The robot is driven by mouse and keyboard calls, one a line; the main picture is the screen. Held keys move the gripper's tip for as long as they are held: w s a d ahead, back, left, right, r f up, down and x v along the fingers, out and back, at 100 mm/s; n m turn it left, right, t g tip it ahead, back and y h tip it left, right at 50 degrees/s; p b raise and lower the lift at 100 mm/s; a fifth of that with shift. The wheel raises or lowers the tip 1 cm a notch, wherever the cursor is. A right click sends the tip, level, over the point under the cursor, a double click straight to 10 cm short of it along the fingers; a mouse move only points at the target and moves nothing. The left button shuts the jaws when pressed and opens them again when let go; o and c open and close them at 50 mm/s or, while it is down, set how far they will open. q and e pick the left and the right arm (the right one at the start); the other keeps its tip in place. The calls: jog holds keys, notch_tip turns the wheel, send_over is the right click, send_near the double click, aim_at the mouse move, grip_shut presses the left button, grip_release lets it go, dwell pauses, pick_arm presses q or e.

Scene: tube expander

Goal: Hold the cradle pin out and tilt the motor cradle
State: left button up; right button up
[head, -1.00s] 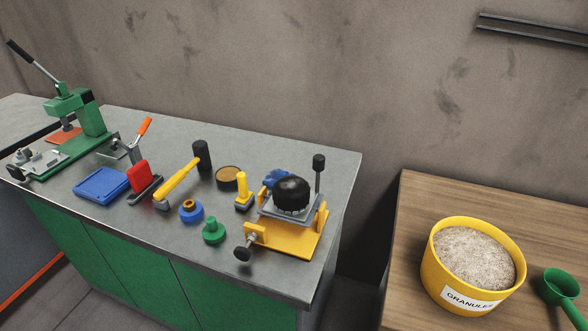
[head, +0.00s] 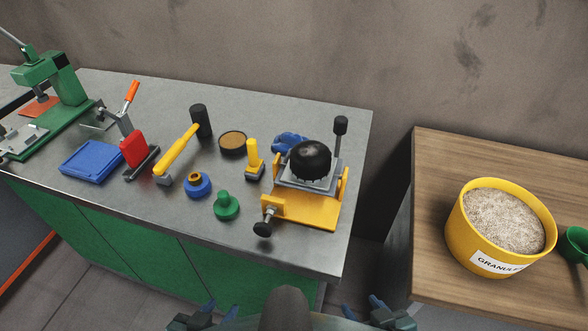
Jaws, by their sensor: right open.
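The motor cradle (head: 288,184) is a grey plate on a yellow base (head: 308,215) at the right end of the bench. It carries a black round-topped motor (head: 310,159) and looks about level. An upright lever with a black knob (head: 341,125) rises at its back right. The cradle pin, with a black knob (head: 263,229), sticks out of the base's front left corner; how far it is in is hidden. My left gripper (head: 220,311) and right gripper (head: 364,308) are low at the bottom edge, in front of the bench, both open, empty and apart from the cradle.
A yellow granules tub (head: 463,228) stands on a wooden table at right.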

jog(key=shift+d+f, duration=0.1)
jog(key=shift+f, duration=0.1)
jog(key=shift+w+r, duration=0.2)
jog(key=shift+w, duration=0.1)
jog(key=shift+r, duration=0.1)
dwell(0.6)
jog(key=shift+s, duration=0.25)
dwell(0.5)
